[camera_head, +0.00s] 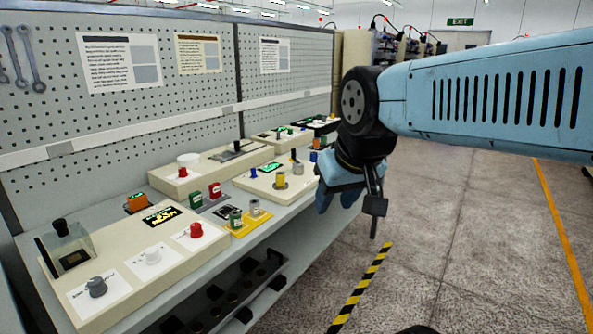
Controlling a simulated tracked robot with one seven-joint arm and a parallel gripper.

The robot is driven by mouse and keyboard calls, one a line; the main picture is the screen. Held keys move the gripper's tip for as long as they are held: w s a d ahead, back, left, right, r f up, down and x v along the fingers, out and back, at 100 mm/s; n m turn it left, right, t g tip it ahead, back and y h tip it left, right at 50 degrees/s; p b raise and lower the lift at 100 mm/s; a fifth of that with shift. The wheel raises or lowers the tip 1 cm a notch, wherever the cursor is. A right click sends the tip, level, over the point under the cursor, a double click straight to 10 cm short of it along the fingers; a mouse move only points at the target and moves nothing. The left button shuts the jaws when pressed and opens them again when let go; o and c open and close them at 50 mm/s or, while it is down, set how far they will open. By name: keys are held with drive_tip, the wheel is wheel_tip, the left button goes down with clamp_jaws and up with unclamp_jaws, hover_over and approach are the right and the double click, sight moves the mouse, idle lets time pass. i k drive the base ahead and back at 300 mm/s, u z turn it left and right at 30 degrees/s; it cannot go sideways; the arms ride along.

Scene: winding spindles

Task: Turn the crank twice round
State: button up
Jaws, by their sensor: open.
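My gripper (374,208) is open and points down just off the front edge of the bench, over the floor side. One dark finger shows clearly; the other is hard to make out. It touches nothing that I can see. I cannot pick out the crank for certain. A dark plate with a small upright black part (236,149) sits on the cream panel at the back of the bench. A box with a black knob on top (66,243) stands on the near left panel. My gripper is well to the right of both, and my wrist hides part of the bench's far end.
The near cream panel (142,292) carries grey, white and red knobs. Red and green spools (215,190) and a yellow plate (247,226) stand mid-bench. A pegboard wall (160,120) closes the back. Floor right of the striped tape (362,290) is clear.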

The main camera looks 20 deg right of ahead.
sight(298, 167)
drive_tip(key=z, duration=0.4)
drive_tip(key=i, duration=1)
drive_tip(key=z, duration=0.1)
drive_tip(key=k, duration=0.5)
drive_tip(key=z, duration=0.55)
drive_tip(key=i, duration=0.85)
drive_tip(key=z, duration=0.05)
